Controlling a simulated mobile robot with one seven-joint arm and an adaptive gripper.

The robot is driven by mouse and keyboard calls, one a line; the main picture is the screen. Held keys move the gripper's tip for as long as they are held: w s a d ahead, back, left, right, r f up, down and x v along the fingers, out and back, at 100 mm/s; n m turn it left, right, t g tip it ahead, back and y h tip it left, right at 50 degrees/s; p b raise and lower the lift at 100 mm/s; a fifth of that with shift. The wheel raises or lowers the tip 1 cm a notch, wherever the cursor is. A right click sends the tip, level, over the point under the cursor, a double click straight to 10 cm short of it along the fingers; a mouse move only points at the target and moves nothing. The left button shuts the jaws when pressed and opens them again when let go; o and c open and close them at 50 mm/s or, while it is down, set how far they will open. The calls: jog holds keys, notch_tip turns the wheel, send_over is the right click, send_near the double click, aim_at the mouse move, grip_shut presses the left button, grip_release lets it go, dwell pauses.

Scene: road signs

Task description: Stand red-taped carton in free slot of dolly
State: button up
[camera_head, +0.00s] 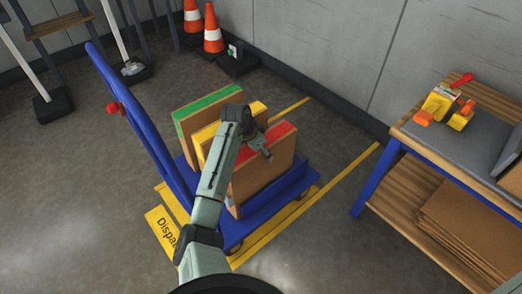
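The red-taped carton (268,174) stands upright at the right end of the blue dolly (268,213), with red tape along its top edge. Its base looks to be at the deck, but I cannot tell whether it rests fully there. A yellow-taped carton (205,133) stands just left of it, partly hidden by my arm. A green-taped carton (190,121) stands farther left, nearest the dolly's handle. My gripper (262,152) is at the red-taped carton's top edge, pointing down. Its fingers are small and partly hidden, so whether they grip the carton is unclear.
The dolly's tall blue handle (136,112) rises at the left. A workbench (440,150) with a tape dispenser (442,103) stands at the right, flat cardboard on its lower shelf. Orange cones (212,35) stand by the back wall. Floor between dolly and bench is clear.

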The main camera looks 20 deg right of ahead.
jog(key=o, duration=0.5)
jog(key=v, duration=1.2)
jog(key=shift+r, duration=0.1)
jog(key=shift+s+d, duration=0.1)
